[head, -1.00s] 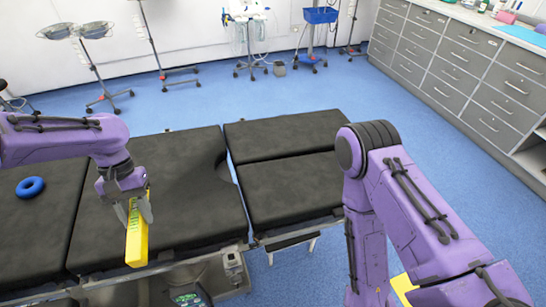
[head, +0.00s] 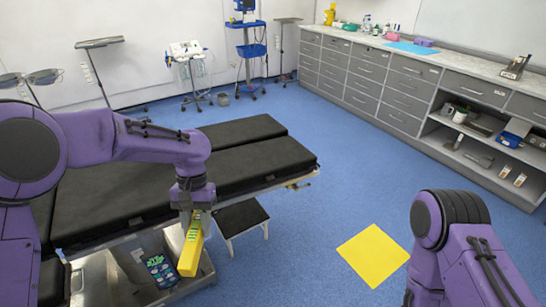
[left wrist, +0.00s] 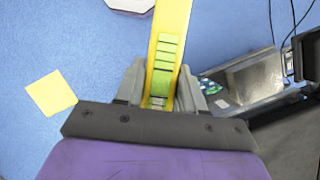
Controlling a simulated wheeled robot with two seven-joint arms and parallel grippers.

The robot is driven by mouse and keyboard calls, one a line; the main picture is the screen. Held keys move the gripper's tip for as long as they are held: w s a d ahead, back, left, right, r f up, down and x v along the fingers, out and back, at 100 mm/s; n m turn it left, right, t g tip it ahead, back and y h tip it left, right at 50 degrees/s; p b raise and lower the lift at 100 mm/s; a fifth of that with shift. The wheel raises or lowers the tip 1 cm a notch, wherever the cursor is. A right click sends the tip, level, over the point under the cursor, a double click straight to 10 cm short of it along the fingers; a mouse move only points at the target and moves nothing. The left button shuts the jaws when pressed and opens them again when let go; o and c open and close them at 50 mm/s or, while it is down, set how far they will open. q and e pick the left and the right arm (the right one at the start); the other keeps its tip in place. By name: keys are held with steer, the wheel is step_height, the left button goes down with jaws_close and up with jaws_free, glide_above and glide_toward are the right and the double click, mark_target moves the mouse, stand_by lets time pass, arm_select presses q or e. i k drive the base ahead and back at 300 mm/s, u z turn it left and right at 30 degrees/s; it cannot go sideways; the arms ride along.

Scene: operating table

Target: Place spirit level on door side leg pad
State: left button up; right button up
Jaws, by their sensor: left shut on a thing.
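The yellow spirit level (head: 190,259) is held in my left gripper (head: 193,212) and hangs down at a tilt, in front of the table's near edge. In the left wrist view, the fingers (left wrist: 160,88) close on both sides of the level (left wrist: 172,22), over its green marked part. The operating table's split leg end shows two black pads, a far one (head: 243,131) and a near one (head: 262,164). The level is apart from both, left of and below the near pad's end in the picture. My right arm shows at the lower right; its gripper is out of view.
A small black-topped step stool (head: 240,217) stands beside the table end. A yellow patch (head: 373,255) lies on the open blue floor. Grey drawer cabinets (head: 390,98) line the right wall.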

mark_target(257, 162)
steer(key=z, duration=0.6)
steer(key=i, duration=1.7)
steer(key=u, duration=0.3)
